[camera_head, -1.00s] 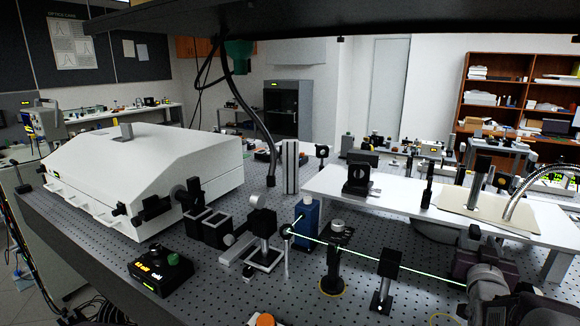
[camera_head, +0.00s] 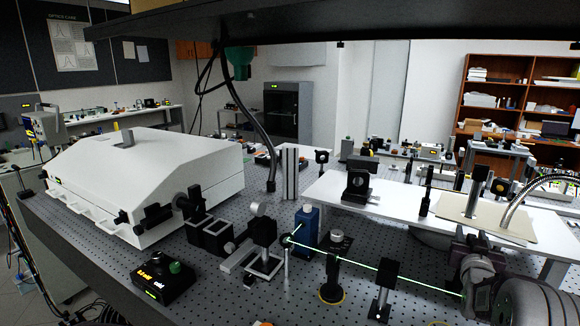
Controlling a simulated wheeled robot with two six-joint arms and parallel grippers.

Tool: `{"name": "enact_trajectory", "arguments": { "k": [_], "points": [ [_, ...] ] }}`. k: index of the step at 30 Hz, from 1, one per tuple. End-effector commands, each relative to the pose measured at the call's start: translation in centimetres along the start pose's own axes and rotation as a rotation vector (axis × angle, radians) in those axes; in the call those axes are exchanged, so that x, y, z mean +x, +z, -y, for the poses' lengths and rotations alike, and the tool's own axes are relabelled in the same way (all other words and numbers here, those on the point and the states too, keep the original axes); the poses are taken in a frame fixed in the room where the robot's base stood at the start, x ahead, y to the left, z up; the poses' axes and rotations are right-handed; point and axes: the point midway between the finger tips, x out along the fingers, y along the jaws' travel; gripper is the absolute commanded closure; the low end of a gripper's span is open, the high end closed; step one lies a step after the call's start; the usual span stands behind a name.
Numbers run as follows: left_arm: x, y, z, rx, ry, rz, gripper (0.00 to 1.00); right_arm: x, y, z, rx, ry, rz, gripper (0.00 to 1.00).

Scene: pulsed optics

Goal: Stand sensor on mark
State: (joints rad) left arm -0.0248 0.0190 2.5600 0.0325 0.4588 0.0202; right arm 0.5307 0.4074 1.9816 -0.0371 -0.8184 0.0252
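My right gripper (camera_head: 474,262) is at the lower right, beside the green beam's right end. Its fingers are seen from behind and partly hidden by my own wrist, so I cannot tell whether they hold anything. I cannot tell for sure which part is the sensor. My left gripper is out of view.
A black mount (camera_head: 383,285) stands between the ringed post and my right gripper. A blue unit (camera_head: 307,226), a black control box (camera_head: 164,283) and a white housing (camera_head: 150,180) are farther left. A white raised platform (camera_head: 400,203) lies behind.

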Motion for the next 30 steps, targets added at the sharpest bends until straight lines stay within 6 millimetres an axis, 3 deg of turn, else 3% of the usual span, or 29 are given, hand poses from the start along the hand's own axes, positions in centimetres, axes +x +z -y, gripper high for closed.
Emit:
{"name": "enact_trajectory", "arguments": {
  "k": [8, 30],
  "points": [
    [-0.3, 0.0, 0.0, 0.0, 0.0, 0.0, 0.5, 0.0, -0.5, 0.0, 0.0, 0.0, -0.002, 1.0],
    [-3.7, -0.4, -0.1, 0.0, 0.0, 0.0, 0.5, 0.0, -6.2, 0.0, 0.0, 0.0, -0.002, 1.0]
  ]
}}
